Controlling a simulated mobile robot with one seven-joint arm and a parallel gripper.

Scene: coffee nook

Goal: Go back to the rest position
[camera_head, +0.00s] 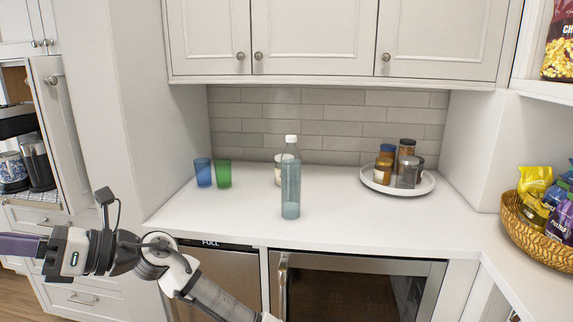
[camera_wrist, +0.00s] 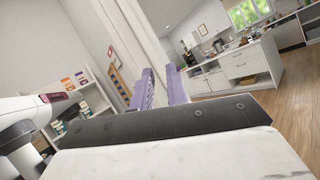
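My gripper shows in the wrist view (camera_wrist: 160,72) with its two purple fingers apart and nothing between them. In the head view, the gripper (camera_head: 20,245) is at the left edge, held out sideways to the left. Its fingertips appear cut off by the frame there. My arm hangs low in front of the counter's left end. The gripper is clear of the counter and touches nothing that I can see.
The white counter (camera_head: 330,222) holds a clear bottle (camera_head: 290,185), a blue cup (camera_head: 203,172), a green cup (camera_head: 223,174), a pale container (camera_head: 279,172) and a round tray of jars (camera_head: 428,187). A snack basket (camera_head: 540,235) stands right. An open cabinet door (camera_head: 58,120) is left.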

